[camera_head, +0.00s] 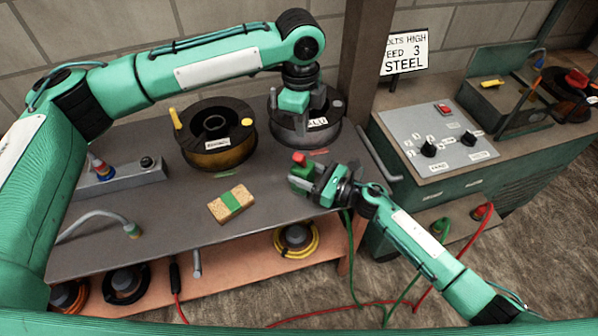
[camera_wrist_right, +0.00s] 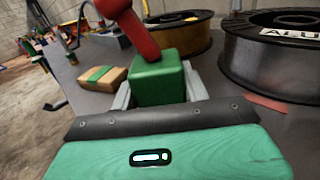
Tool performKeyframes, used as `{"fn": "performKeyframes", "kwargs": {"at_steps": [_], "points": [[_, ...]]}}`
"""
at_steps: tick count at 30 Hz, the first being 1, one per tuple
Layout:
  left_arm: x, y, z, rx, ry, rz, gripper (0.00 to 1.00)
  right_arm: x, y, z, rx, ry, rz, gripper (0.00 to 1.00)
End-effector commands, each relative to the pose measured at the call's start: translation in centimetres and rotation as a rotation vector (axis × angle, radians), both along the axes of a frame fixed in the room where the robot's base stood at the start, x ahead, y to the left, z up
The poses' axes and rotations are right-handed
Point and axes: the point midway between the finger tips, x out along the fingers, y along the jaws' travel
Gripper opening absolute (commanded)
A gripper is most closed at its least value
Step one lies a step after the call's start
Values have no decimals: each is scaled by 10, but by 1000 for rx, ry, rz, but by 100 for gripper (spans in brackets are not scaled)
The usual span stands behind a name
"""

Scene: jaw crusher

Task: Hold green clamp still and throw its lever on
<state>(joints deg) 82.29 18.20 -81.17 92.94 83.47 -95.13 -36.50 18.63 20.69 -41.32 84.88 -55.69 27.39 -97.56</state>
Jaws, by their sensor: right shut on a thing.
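The green clamp (camera_head: 299,186) stands at the right edge of the grey table, with its red lever (camera_head: 299,159) on top. In the right wrist view the green clamp body (camera_wrist_right: 158,82) sits between the two grey fingers, and the red lever (camera_wrist_right: 130,28) rises from it, leaning up and to the left. My right gripper (camera_head: 318,184) is shut on the clamp body from the right. My left gripper (camera_head: 304,122) points down in front of the grey spool, above and behind the clamp, apart from the lever. Its finger gap is not clear.
The grey ALU spool (camera_head: 288,135) and a brown-gold spool (camera_head: 208,153) stand behind. A tan block with a green band (camera_head: 233,203) lies left of the clamp on the table (camera_head: 180,220). A green control cabinet (camera_head: 435,187) stands right. Cables hang below the table edge.

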Motion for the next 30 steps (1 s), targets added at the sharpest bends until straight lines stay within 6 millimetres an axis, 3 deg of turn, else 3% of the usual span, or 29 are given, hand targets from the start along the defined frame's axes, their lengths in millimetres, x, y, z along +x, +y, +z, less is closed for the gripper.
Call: {"fn": "performKeyframes", "kwargs": {"at_steps": [5,9,18,24,30], "points": [[-23,-36,-26,-162,6,-124,0,0,0,0,0,0,0,7],[-52,-78,-43,-370,-10,-261,0,0,0,0,0,0,0,7],[-108,-148,-42,-831,-135,-458,0,0,0,0,0,0,-1,7],[-121,-169,-29,-1092,-292,-477,0,0,0,0,0,0,-1,7],[-107,-166,-29,-1262,-502,-408,0,0,0,0,0,0,0,7]]}}
